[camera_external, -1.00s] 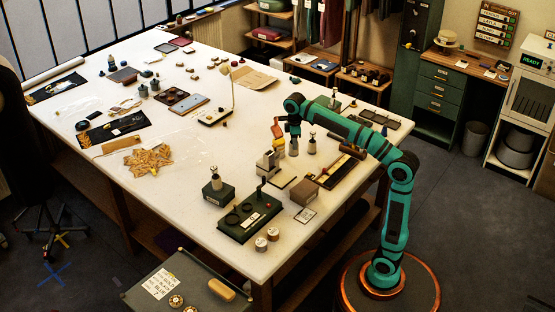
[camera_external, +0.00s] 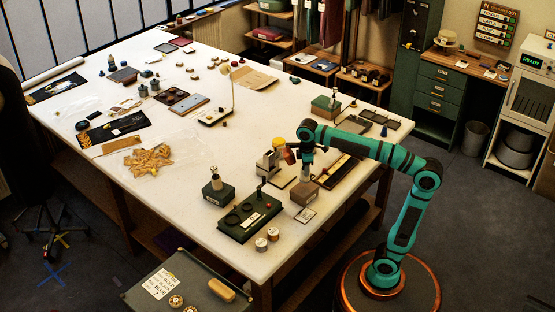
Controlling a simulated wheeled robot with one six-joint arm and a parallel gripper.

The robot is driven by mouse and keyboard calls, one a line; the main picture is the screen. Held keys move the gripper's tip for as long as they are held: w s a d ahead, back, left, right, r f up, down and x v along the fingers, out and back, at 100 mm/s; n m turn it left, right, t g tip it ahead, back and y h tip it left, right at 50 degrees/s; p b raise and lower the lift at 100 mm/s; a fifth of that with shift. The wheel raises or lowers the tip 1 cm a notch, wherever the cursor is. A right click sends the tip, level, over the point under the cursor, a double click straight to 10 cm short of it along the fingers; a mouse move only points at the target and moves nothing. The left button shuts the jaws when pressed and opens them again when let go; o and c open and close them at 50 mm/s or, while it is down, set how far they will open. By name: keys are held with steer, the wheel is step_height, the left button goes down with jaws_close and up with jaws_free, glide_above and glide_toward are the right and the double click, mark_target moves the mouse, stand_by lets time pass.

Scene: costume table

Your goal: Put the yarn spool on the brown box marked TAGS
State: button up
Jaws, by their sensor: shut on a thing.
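My gripper (camera_external: 306,164) is pointing down above the brown box (camera_external: 303,194) near the table's right front edge. It is shut on the yarn spool (camera_external: 306,173), a small greyish upright shape just under the fingers. The spool's lower end is at or just above the box top; I cannot tell whether it touches. The lettering on the box is too small to read. The arm reaches in from the right and covers part of this area.
A dark green box with a similar upright piece (camera_external: 215,184) stands to the left. A beige block device (camera_external: 268,164) stands close left of my gripper. A dark tray (camera_external: 341,172) lies right.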

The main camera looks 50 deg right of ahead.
steer(key=shift+f, duration=2.15)
steer(key=shift+f, duration=0.1)
steer(key=o, duration=1.1)
steer(key=shift+o, duration=0.2)
step_height(320, 180, up, 12)
steer(key=shift+r, duration=0.1)
steer(key=s+d+f+m+t, duration=0.3)
steer(key=s+d+m+t, duration=0.1)
steer(key=s+d+t, duration=0.2)
steer(key=s+d+f+m+t, duration=0.3)
steer(key=s+d+m+t, duration=0.2)
steer(key=t, duration=0.6)
steer(key=s+d, duration=0.2)
steer(key=d, duration=0.1)
steer(key=shift+s+f, duration=0.2)
steer(key=shift+f, duration=0.2)
